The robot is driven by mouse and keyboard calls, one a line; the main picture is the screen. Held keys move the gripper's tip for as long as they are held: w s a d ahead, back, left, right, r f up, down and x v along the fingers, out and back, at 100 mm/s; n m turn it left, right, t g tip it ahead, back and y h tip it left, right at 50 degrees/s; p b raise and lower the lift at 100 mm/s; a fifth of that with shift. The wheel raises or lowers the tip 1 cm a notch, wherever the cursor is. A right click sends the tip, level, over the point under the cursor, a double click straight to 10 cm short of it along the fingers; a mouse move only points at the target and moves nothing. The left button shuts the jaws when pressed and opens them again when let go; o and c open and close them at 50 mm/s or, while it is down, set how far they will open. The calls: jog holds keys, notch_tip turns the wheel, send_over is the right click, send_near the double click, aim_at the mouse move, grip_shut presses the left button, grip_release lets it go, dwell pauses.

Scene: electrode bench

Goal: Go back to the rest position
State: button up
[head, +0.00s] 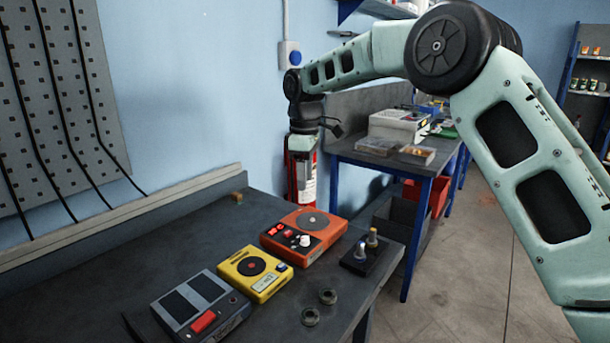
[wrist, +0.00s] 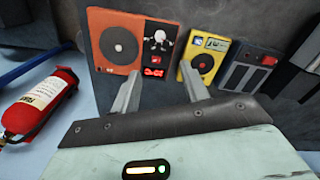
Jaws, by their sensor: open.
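My gripper (head: 304,168) hangs fingers-down in the air beyond the back right part of the dark bench (head: 110,275), in front of the fire extinguisher. In the wrist view my gripper (wrist: 161,80) shows two grey fingers spread apart with nothing between them. An orange device (head: 325,222) with a round plate, a white knob and a red display stands on the bench below; it is upper left in the wrist view (wrist: 97,50). A yellow device (head: 241,282) and a grey device with a red button (head: 173,322) stand beside it.
A black holder (head: 354,262) with two knobbed pieces stands near the bench's right edge. Two dark rings (head: 311,317) (head: 328,296) lie in front. A small brown block (head: 237,198) sits at the back. A red extinguisher (head: 311,178) and a second bench (head: 415,168) stand behind.

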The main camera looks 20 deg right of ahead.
jog(key=shift+r, duration=0.2)
jog(key=s+a+m+y, duration=0.1)
jog(key=s+a, duration=0.4)
jog(key=s, duration=0.6)
jog(key=s+a, duration=0.6)
jog(key=s, duration=0.5)
jog(key=s+d+f+m, duration=0.1)
jog(key=s+d+f, duration=0.1)
jog(key=s, duration=0.8)
jog(key=s+d+f+m, duration=0.2)
jog(key=s+f, duration=0.1)
jog(key=s, duration=0.8)
jog(key=shift+d+f, duration=0.3)
jog(key=shift+f, duration=0.05)
